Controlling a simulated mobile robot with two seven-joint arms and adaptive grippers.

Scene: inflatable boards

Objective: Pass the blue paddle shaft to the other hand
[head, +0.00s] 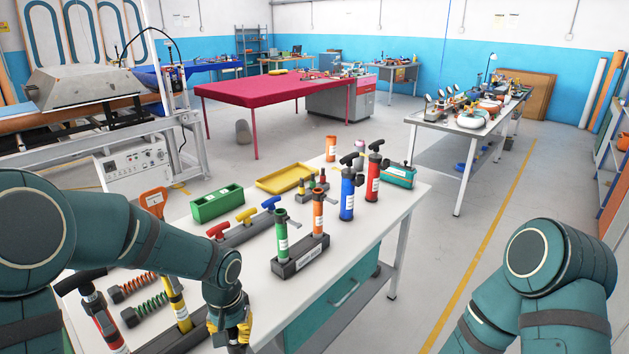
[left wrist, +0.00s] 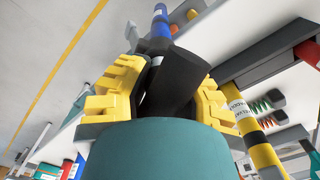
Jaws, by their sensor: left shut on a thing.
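My left gripper (head: 229,326) hangs beside the front edge of the white table, pointing down. Its yellow fingers also show in the left wrist view (left wrist: 166,85), closed on a dark, thick piece. The blue paddle shaft (left wrist: 162,22) extends beyond that dark piece, in line with it. In the head view the shaft is hidden by my gripper and arm. My right arm shows at the lower right of the head view, but its gripper is out of the picture.
The white table (head: 412,200) holds a blue pump (head: 347,196), a red pump (head: 373,178), a green bin (head: 217,204), a yellow tray (head: 285,178) and coil springs (head: 150,308). Grey floor right of the table is clear. A second cluttered table (head: 450,126) stands farther back.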

